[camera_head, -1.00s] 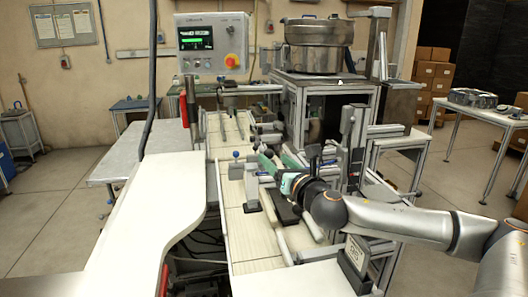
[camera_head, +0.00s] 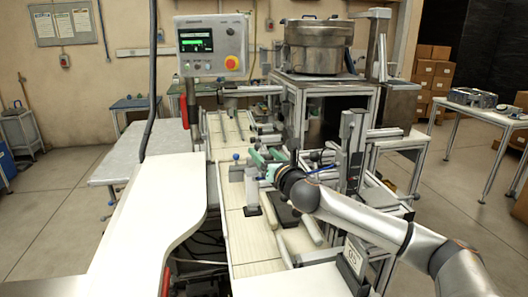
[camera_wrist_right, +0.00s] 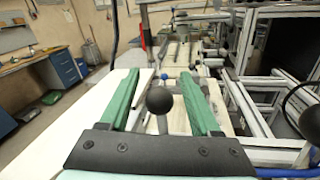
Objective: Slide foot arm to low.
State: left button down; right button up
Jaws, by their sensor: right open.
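My right gripper (camera_head: 258,158) reaches in from the right over the conveyor machine. Its green fingers also show in the right wrist view (camera_wrist_right: 160,85), spread apart. A round black knob (camera_wrist_right: 159,100) shows between the fingers in that view, with a clear gap on both sides. I cannot tell which part is the foot arm; the gripper hides some of the mechanism around it. A clear upright block (camera_head: 252,188) on a dark foot stands just below the gripper in the head view. My left gripper is not in view.
A control panel (camera_head: 212,45) with a red button stands at the back. A steel bowl (camera_head: 317,47) sits on a frame behind the arm. A metal post (camera_head: 350,145) stands close to my right arm. A white curved tabletop (camera_head: 150,210) lies left of the conveyor, clear.

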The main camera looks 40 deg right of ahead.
jog(key=shift+w, duration=0.25)
jog(key=shift+c, duration=0.4)
grip_shut()
dwell(0.9)
